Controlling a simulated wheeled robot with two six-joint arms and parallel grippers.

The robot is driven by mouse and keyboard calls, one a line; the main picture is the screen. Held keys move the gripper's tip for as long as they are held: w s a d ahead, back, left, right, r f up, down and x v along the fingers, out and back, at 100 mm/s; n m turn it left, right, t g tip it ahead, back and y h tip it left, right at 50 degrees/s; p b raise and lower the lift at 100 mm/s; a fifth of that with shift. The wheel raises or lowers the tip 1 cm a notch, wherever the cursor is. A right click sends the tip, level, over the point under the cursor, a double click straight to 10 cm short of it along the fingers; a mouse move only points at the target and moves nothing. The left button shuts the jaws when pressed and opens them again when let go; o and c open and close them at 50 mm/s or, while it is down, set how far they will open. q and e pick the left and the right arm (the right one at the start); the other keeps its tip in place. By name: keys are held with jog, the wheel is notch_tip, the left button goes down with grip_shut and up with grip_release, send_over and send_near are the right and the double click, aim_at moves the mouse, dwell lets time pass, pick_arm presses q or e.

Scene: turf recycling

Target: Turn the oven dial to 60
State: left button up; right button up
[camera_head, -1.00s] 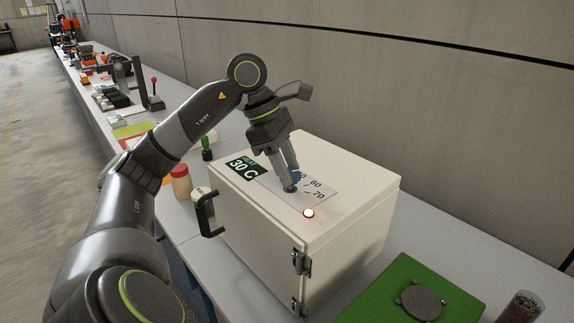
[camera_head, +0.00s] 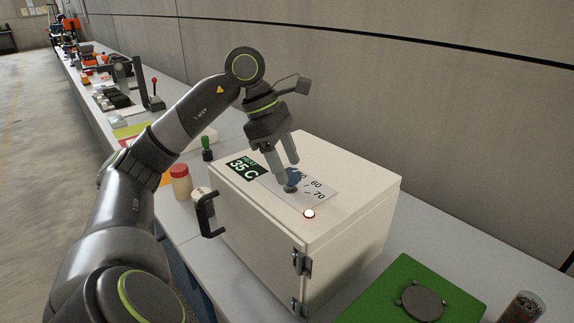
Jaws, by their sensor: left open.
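The oven (camera_head: 250,222) is a cream box on the bench, with its dark handle on the left of its front. On its top is a dial plate (camera_head: 322,195) with marks; 60 and 70 are readable and others are hidden behind my gripper. A small dark dial (camera_head: 291,187) sits on the plate. A green display (camera_head: 245,167) reads 35 C. A small lamp (camera_head: 309,214) glows near the front edge. My left gripper (camera_head: 288,169) is open just above the dial, its fingers pointing down; whether they touch it cannot be told. My right gripper is not in view.
A green board (camera_head: 380,305) with a dark round disc (camera_head: 423,303) lies right of the oven, near a container of small pieces (camera_head: 522,308). A red-lidded jar (camera_head: 181,183) stands left of the oven. The wall runs close behind the bench.

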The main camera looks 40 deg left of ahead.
pick_arm(q)
jog(key=p+v, duration=0.6)
jog(key=v, duration=1)
jog(key=shift+r, duration=0.15)
jog(key=shift+a, duration=0.1)
